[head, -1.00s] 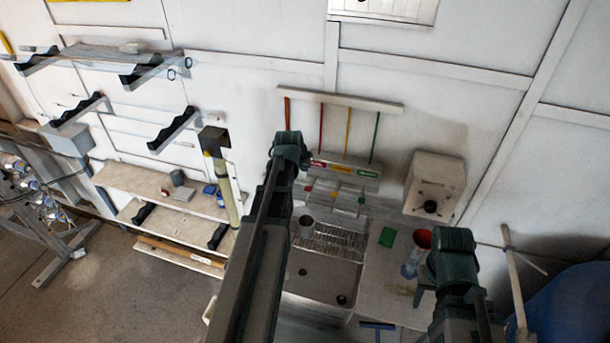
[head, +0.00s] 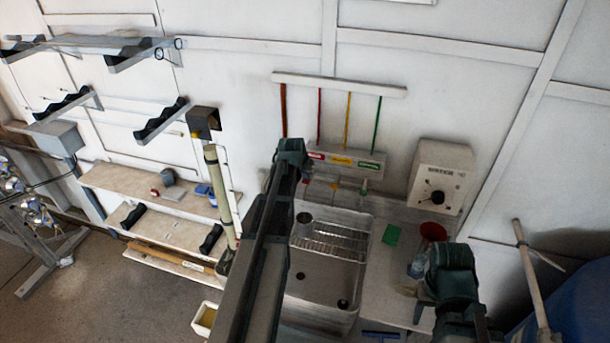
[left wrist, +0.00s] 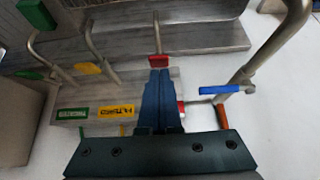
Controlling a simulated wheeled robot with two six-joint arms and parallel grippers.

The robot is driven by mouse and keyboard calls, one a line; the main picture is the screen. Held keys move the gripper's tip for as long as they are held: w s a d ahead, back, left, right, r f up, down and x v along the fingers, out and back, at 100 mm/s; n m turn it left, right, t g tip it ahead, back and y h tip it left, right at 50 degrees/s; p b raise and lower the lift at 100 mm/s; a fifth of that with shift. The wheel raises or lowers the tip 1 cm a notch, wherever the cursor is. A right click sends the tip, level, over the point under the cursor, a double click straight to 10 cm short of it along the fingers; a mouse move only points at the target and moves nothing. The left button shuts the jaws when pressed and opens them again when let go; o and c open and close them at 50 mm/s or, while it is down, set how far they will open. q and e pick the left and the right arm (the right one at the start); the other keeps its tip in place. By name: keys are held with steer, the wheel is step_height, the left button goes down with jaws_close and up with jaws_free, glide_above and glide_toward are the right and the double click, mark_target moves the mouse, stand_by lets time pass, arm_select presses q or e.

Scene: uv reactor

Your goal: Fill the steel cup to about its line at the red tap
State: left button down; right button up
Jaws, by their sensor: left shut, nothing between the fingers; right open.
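In the head view the steel cup (head: 304,218) stands upright at the back left of the sink's drainer rack (head: 335,240); its fill line and water level cannot be made out. The red label (head: 316,155) is on the wall strip above the taps. My left arm partly hides the red tap there. In the left wrist view the red tap's handle (left wrist: 157,62) is just beyond the tips of my left gripper (left wrist: 162,75), which is shut and empty. Whether they touch cannot be told.
Yellow (left wrist: 88,68) and green (left wrist: 40,15) tap handles are left of the red one in the left wrist view; a blue lever (left wrist: 220,89) on a pipe is to the right.

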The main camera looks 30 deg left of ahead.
mark_target(305, 183)
arm_select(q)
steer(key=shift+f, duration=0.25)
steer(key=f+t+b, duration=0.1)
steer(key=b, duration=0.1)
steer(key=s+f+t+b, duration=0.1)
steer(key=b, duration=0.2)
steer(key=shift+s+d+f+t+y+b, duration=0.1)
steer(key=shift+s+d+t+y+b, duration=0.05)
steer(key=shift+t+y+b, duration=0.15)
steer(key=shift+r, duration=0.2)
stand_by(6.8)
